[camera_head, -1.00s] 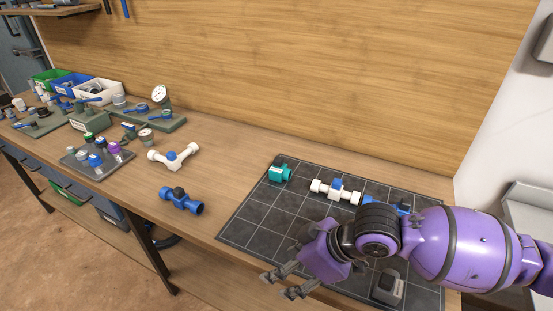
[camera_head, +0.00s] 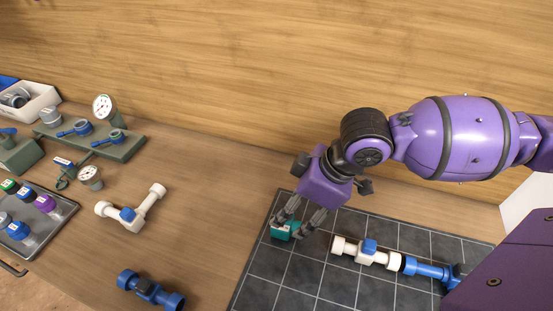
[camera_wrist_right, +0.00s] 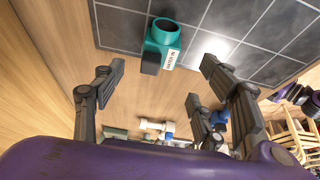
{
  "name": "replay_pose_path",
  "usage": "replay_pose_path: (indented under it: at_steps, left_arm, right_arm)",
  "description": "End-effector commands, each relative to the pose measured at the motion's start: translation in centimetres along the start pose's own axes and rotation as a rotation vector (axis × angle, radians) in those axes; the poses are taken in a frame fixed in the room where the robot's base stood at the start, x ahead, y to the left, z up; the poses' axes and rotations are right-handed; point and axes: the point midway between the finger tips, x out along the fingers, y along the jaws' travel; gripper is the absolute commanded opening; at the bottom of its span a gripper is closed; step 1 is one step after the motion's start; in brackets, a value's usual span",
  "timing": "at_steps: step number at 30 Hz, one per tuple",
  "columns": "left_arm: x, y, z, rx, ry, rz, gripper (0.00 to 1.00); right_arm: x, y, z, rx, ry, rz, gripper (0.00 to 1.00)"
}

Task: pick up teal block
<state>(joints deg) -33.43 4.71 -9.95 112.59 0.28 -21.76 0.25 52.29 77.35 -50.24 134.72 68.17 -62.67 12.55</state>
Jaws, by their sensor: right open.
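The teal block (camera_head: 281,232) lies on the dark gridded mat near its back left corner. In the right wrist view the teal block (camera_wrist_right: 163,40) shows a round open end, a white label and a dark grey part. My right gripper (camera_head: 300,226) is right above and around the block in the head view, its fingers partly covering it. In the right wrist view the right gripper (camera_wrist_right: 160,85) is open, and the block shows ahead of the spread fingers with nothing held. Whether a finger touches it I cannot tell. My left gripper is in neither view.
The dark mat (camera_head: 259,292) also carries a white pipe fitting with a blue part (camera_head: 368,252) and a blue fitting (camera_head: 428,269). Left of the mat lie a white tee (camera_head: 130,213) and a blue valve (camera_head: 150,291). A wooden wall stands behind.

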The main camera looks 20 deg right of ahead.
Motion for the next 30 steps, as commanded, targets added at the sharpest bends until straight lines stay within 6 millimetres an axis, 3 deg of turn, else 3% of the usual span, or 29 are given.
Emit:
replay_pose_path:
  at_steps: [7,15,24,30]
  left_arm:
    - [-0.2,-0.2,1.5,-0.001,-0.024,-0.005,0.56]
    - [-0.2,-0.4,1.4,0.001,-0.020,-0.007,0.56]
    - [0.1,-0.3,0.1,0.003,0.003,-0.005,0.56]
    - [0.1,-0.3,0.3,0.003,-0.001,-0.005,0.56]
  right_arm:
    - [2.9,0.1,0.0,0.000,0.001,-0.003,0.66]
    - [6.7,0.5,0.1,0.000,0.001,-0.002,0.66]
    - [7.3,0.5,0.2,-0.001,0.001,0.001,0.66]
    - [7.2,0.5,0.2,-0.001,0.001,0.001,0.41]
